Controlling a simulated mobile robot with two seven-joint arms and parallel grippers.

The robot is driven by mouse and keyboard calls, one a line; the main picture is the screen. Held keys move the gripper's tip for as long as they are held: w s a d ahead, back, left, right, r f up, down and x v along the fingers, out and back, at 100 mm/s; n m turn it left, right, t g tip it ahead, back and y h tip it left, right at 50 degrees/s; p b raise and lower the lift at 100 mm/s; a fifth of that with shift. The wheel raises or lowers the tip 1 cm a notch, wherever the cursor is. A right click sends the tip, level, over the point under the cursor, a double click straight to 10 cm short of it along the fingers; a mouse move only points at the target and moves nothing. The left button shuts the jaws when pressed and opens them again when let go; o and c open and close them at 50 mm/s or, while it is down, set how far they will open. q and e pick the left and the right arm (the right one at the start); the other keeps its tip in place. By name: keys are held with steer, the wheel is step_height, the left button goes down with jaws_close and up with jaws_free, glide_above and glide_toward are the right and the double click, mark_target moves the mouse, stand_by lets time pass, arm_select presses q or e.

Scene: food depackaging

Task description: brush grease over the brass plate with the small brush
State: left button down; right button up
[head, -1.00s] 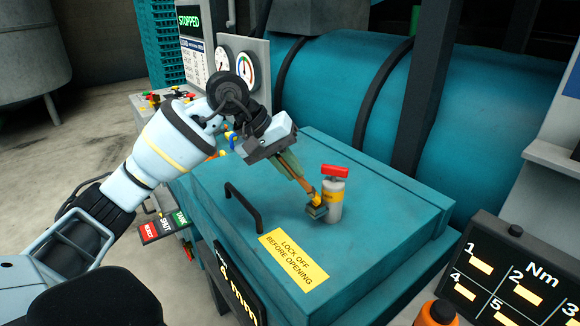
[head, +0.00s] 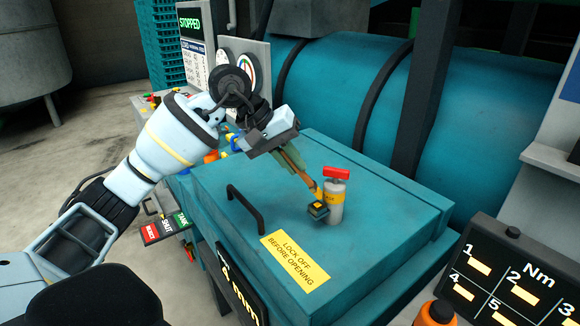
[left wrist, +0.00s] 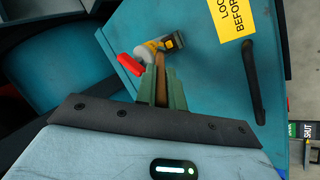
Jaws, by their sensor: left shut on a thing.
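My left gripper (head: 294,160) is shut on the small brush (head: 308,182), a slim brown-orange handle slanting down to the right. In the left wrist view the brush (left wrist: 161,82) sits between the green fingers (left wrist: 162,94). A small dark teal block stands on the teal lid, with a yellow square on top that looks like the brass plate (head: 318,206). The brush's lower end is just above and behind the plate, close to the grey canister; contact cannot be told. My right gripper is not in view.
The grey canister (head: 334,208) with a red top stands right beside the block. A black handle (head: 244,208) and a yellow lock-off label (head: 294,262) are on the lid (head: 385,225). Gauges and a "STOPPED" display stand behind my left arm. The lid's right side is clear.

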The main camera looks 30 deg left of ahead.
arm_select(q)
steer(key=shift+r+p, duration=0.65)
steer(key=shift+r, duration=1.85)
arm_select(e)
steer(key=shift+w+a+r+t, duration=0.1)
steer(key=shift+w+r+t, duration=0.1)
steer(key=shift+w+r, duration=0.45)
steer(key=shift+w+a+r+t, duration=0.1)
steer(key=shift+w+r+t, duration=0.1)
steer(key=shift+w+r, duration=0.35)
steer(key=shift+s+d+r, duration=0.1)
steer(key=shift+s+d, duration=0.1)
